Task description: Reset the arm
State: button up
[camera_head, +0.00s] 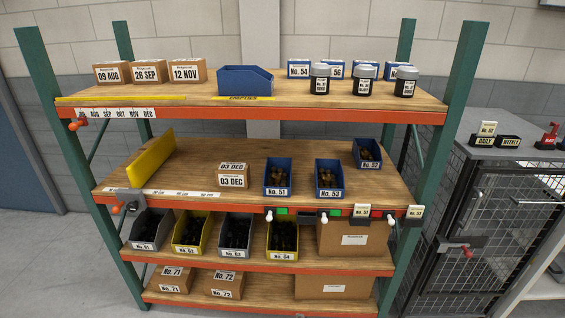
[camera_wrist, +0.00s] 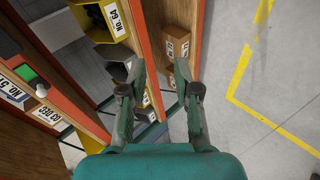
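My gripper (camera_wrist: 160,88) shows in the wrist view. Its two dark fingers stand apart and nothing is held between them. It points along the front of the shelf rack, with bins and boxes on the left side of that view and floor on the right. In the head view the shelf rack (camera_head: 250,115) fills the middle, and my arm and gripper do not show there.
In the wrist view a yellow bin No. 64 (camera_wrist: 108,20) and a cardboard box (camera_wrist: 177,44) are near the gripper. The floor (camera_wrist: 265,60) with a yellow line is open at right. A mesh cage (camera_head: 455,215) stands right of the rack.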

jog(key=s+d+r+m+t, duration=0.1)
jog(key=s+d+m, duration=0.35)
jog(key=s, duration=0.85)
jog(key=s+d+m+t, duration=0.1)
jog(key=s+d+m, duration=0.35)
jog(key=s, duration=0.95)
jog(key=s+d+r+m+t, duration=0.1)
jog(key=s+r+m, duration=0.3)
jog(key=s+r, duration=0.5)
jog(key=s+d+r+m+t+h, duration=0.1)
jog(key=s+d+r+m, duration=0.2)
jog(key=s+r, duration=0.7)
jog(key=shift+s+r+m+t, duration=0.25)
jog(key=shift+r+m+t, duration=0.2)
jog(key=shift+r, duration=0.2)
